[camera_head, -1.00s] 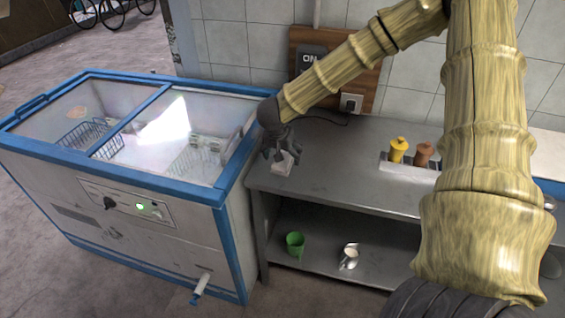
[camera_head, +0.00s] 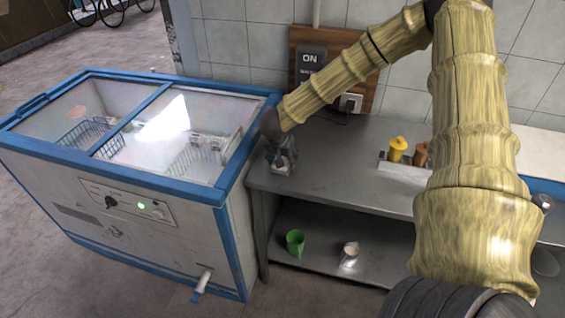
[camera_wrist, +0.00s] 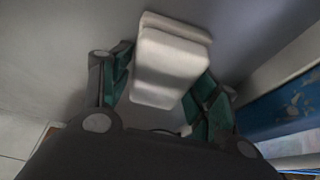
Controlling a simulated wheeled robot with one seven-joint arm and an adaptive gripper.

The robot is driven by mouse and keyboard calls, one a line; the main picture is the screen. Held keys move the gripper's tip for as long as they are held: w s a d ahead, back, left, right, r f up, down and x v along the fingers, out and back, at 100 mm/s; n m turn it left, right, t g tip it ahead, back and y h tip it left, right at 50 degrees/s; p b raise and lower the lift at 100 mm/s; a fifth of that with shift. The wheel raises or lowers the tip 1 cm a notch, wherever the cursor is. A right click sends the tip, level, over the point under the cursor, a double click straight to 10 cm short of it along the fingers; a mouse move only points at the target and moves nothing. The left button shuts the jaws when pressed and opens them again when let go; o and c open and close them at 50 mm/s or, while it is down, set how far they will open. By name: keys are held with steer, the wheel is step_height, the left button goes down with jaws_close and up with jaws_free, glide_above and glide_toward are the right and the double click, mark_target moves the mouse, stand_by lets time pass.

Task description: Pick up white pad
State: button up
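The white pad (camera_wrist: 172,62) is a small pale block with rounded edges, seen close up in the wrist view. My gripper (camera_wrist: 165,85) has its two green-padded fingers spread on either side of it, very near its sides. I cannot tell whether both fingers press on it. In the head view my gripper (camera_head: 281,158) is low over the left end of the steel table (camera_head: 330,180). The pad is mostly hidden there by the fingers.
A chest freezer (camera_head: 120,215) with a blue rim stands just left of the table. Yellow and brown bottles (camera_head: 408,152) stand in a tray at the right. A green cup (camera_head: 295,242) and a white cup (camera_head: 349,254) are on the lower shelf. The tabletop's middle is clear.

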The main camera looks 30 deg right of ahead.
steer(key=c, duration=0.5)
steer(key=shift+r, duration=0.15)
steer(key=shift+r+b, duration=0.3)
steer(key=shift+r, duration=1.4)
steer(key=s+a+b, duration=0.2)
steer(key=s+a, duration=0.2)
steer(key=s, duration=0.3)
steer(key=s+a+r+b, duration=0.1)
steer(key=s+a, duration=0.2)
steer(key=s, duration=0.4)
steer(key=shift+a+r+b, duration=0.2)
steer(key=shift+a+b, duration=0.15)
steer(key=shift+b, duration=0.05)
steer(key=o, duration=0.3)
steer(key=shift+f, duration=0.1)
steer(key=shift+c, duration=0.5)
